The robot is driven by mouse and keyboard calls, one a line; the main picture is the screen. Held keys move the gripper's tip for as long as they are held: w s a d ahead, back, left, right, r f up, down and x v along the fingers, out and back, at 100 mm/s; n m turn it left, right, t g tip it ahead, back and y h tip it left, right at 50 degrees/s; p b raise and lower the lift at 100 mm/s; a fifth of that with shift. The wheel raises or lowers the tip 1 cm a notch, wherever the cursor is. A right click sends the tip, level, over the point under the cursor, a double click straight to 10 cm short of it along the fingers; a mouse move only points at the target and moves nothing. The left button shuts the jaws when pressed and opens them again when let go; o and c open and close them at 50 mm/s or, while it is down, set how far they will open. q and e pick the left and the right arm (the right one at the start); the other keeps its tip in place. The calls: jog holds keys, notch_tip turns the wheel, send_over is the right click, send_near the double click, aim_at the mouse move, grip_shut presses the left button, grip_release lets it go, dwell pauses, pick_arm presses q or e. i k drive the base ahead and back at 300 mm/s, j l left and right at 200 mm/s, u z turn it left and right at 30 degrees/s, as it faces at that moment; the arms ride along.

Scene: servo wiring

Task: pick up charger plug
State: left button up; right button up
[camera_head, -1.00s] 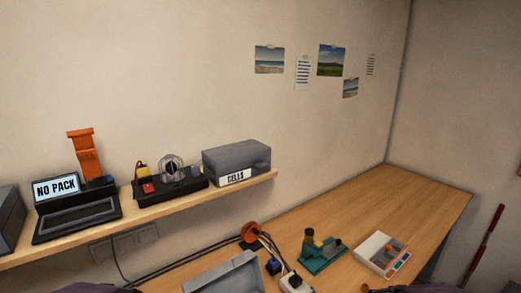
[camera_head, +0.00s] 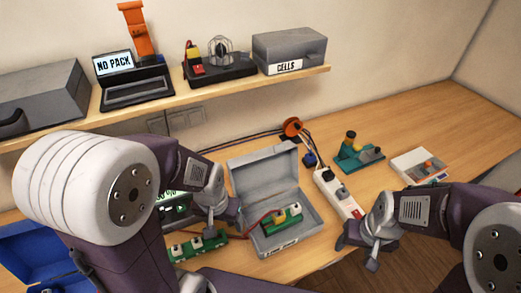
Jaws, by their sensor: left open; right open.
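A white power strip (camera_head: 322,174) lies on the desk right of the open grey case, with small dark and grey pieces on top. A small blue plug-like piece (camera_head: 310,160) sits by its far end, near dark cables. I cannot tell which of these is the charger plug. My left gripper (camera_head: 227,222) is open over the left edge of the grey case, above a green board. My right gripper (camera_head: 357,252) is open at the desk's front edge, just in front of the strip's near end. Both look empty.
The grey case (camera_head: 255,160) holds a green board (camera_head: 287,216) with a red wire. A blue case (camera_head: 30,245) is at the left. A green fixture (camera_head: 358,156) and a white box (camera_head: 418,163) stand to the right. A shelf (camera_head: 215,90) runs above. The far right desk is clear.

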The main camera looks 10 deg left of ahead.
aim_at(278, 217)
jog(key=l+u, duration=0.1)
jog(key=u, duration=0.3)
jog(key=l+u, duration=0.15)
jog(key=u, duration=0.3)
jog(key=k+u, duration=0.1)
jog(key=u, duration=0.3)
jog(key=k+l+u, duration=0.1)
jog(key=u, duration=0.3)
